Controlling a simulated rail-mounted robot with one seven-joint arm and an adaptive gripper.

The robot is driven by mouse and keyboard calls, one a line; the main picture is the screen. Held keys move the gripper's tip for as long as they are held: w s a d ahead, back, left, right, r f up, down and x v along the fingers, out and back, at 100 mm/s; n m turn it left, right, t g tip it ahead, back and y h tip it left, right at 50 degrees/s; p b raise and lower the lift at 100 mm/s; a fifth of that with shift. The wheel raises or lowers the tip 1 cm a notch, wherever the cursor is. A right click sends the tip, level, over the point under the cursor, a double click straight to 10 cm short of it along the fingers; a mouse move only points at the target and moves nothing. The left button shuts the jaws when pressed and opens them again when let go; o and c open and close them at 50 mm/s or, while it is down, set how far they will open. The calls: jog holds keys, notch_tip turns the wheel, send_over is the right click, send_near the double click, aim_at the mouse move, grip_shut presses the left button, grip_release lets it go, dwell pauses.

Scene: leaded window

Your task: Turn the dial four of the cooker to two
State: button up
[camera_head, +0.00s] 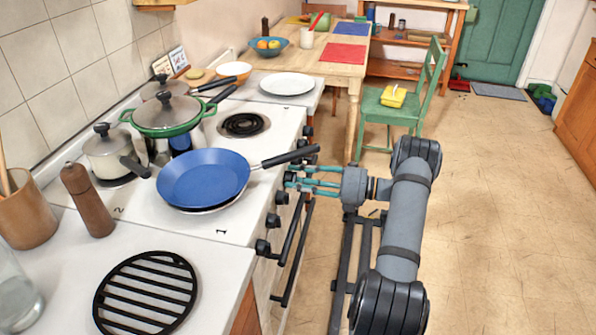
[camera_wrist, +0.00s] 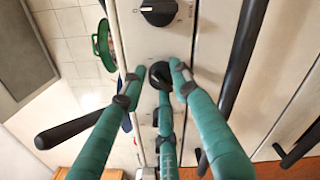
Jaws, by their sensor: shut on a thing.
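The cooker (camera_head: 180,222) has a white top with a row of black dials along its front. My gripper (camera_head: 291,178) reaches in from the right at that front. Its teal fingers are closed around a black dial, the fourth visible from the near end. In the wrist view the gripper (camera_wrist: 156,80) has fingertips on either side of this round dial (camera_wrist: 160,74), with a third finger below. The fingers hide much of the dial, and I cannot read its setting. A neighbouring dial (camera_wrist: 160,10) with a white pointer line shows at the top.
A blue frying pan (camera_head: 203,178) sits on the hob, its black handle (camera_head: 291,155) jutting over the front edge close above my gripper. Black oven rails (camera_head: 290,250) run below the dials. Pots (camera_head: 166,112) stand farther back.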

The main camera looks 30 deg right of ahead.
jog(key=m+p, duration=0.1)
jog(key=m, duration=0.2)
jog(key=shift+w+d+r+m+p, duration=0.2)
jog(key=shift+r+m+p, duration=0.1)
jog(key=shift+m+p, duration=0.1)
jog(key=m+p, duration=0.1)
jog(key=m, duration=0.2)
jog(key=shift+f+m, duration=0.15)
jog(key=shift+m, duration=0.15)
jog(key=m, duration=0.3)
jog(key=m+p, duration=0.1)
jog(key=m, duration=0.2)
jog(key=shift+s+f, duration=0.1)
jog(key=shift+f, duration=0.1)
jog(key=shift+m, duration=0.4)
jog(key=shift+f, duration=0.1)
jog(key=o, duration=0.9)
jog(key=shift+f, duration=0.1)
jog(key=shift+o, duration=1.1)
jog(key=shift+a, duration=0.1)
